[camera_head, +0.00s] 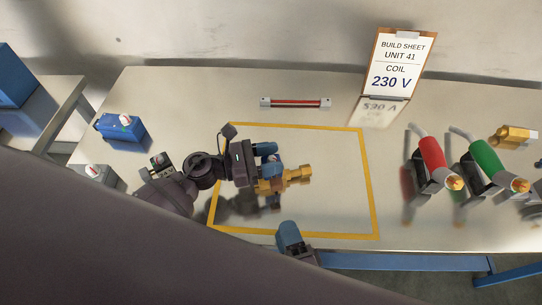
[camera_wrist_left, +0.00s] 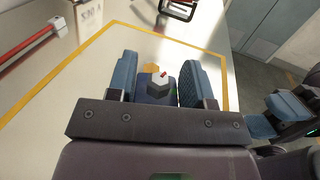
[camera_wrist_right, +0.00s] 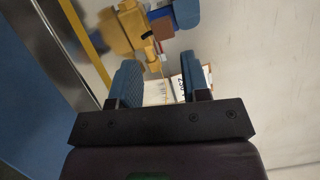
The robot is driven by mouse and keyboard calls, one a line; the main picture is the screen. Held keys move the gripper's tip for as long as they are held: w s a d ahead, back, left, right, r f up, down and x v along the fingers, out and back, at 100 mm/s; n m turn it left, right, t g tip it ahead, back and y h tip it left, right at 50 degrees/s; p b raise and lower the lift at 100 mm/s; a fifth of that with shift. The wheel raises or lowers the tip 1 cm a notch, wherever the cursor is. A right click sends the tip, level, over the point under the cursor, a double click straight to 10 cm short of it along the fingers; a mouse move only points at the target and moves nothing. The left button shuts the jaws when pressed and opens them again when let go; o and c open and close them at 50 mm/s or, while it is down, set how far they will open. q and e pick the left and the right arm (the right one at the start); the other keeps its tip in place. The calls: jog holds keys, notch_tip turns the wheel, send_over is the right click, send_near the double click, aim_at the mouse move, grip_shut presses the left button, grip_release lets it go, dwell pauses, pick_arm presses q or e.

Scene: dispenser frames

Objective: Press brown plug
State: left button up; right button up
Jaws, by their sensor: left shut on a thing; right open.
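In the head view my left gripper (camera_head: 270,160) is shut on a small block beside the brass valve body (camera_head: 297,174), inside the yellow outline. In the left wrist view the held block (camera_wrist_left: 157,90) is dark blue with a pale top and a red mark, between the fingers. The right wrist view shows the brass body (camera_wrist_right: 128,30) and a small brown part (camera_wrist_right: 162,27) against my left gripper's blue finger; I cannot tell whether this is the brown plug. My right gripper (camera_wrist_right: 160,82) is open and empty near the table's front edge, short of the brass body.
A blue box (camera_head: 122,131) and a grey box (camera_head: 94,174) lie at the left. Red (camera_head: 431,155) and green (camera_head: 486,160) tools stand at the right, near a brass fitting (camera_head: 514,136). A build sheet (camera_head: 400,62) reads coil 230 V. A red-striped bar (camera_head: 296,103) lies at the back.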

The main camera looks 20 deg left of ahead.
jog(key=shift+c, duration=1.2)
jog(key=shift+w+r, duration=0.2)
jog(key=shift+w, duration=0.1)
jog(key=shift+c, duration=1.1)
jog(key=w+r, duration=0.1)
jog(key=w+r+n+y, duration=0.1)
jog(key=w, duration=0.1)
jog(key=w+r+n, duration=0.1)
jog(key=shift+w+d, duration=0.1)
jog(key=shift+w, duration=0.05)
grip_shut()
jog(key=s+a+r+n+g+y, duration=0.1)
jog(key=a+r+n+g+y, duration=0.15)
jog(key=r+n+g, duration=0.6)
jog(key=a+r+n+g+y, duration=0.1)
jog(key=r+n+g+y, duration=0.25)
jog(key=n, duration=0.95)
jog(key=s+d+f+n+h, duration=0.1)
jog(key=d+f+n+h, duration=0.4)
jog(key=n+h, duration=0.6)
jog(key=d, duration=0.2)
jog(key=shift+d, duration=0.3)
